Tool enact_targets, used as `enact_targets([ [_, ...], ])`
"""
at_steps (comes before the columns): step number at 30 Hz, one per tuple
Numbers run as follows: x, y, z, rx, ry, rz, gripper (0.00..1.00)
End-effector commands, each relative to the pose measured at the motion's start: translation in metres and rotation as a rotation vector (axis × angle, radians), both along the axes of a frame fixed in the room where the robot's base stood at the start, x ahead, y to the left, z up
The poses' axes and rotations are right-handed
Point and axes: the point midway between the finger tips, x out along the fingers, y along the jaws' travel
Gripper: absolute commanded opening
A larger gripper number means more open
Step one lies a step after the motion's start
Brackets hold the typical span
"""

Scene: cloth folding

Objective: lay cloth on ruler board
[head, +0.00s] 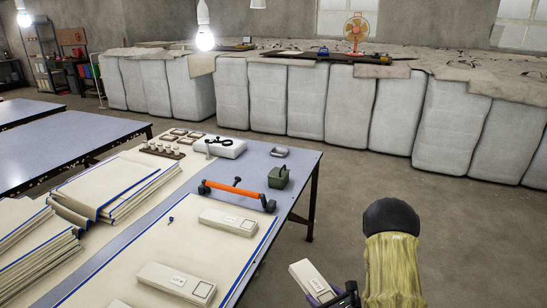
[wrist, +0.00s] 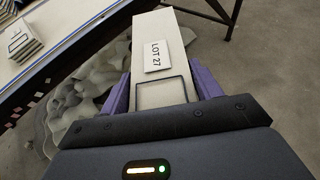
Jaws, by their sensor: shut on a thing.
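My gripper (wrist: 163,92) has its purple fingers on both sides of a long cream folded cloth (wrist: 152,27) with a "LOT 27" label and a dark-framed square. In the head view the gripper (head: 335,297) and the held cloth (head: 303,271) are at the bottom, right of the table and over the floor. A cream board with blue edge lines (head: 140,247) lies on the near table; I take it as the ruler board, though no ruler marks are readable. Two similar folded cloths lie on it, one near the middle (head: 222,219) and one nearer (head: 165,279).
Stacked cream sheets (head: 110,190) fill the table's left. Grey rags (wrist: 85,90) lie on the floor below. Open floor (head: 370,190) is right of the table.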

Motion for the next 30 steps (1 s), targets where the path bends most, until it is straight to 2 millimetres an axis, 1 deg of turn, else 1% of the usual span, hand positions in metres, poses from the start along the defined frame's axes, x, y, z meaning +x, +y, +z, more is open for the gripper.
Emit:
enact_targets([
  [1,-0.003,-0.002,0.014,0.002,0.000,0.021,0.39],
  [11,-0.026,-0.001,0.047,0.001,-0.002,0.199,0.39],
  [24,-0.054,-0.004,0.106,0.000,-0.004,0.417,0.39],
  [27,-0.058,-0.004,0.113,-0.001,-0.003,0.447,0.39],
  [30,-0.059,-0.004,0.114,-0.002,-0.001,0.462,0.39],
])
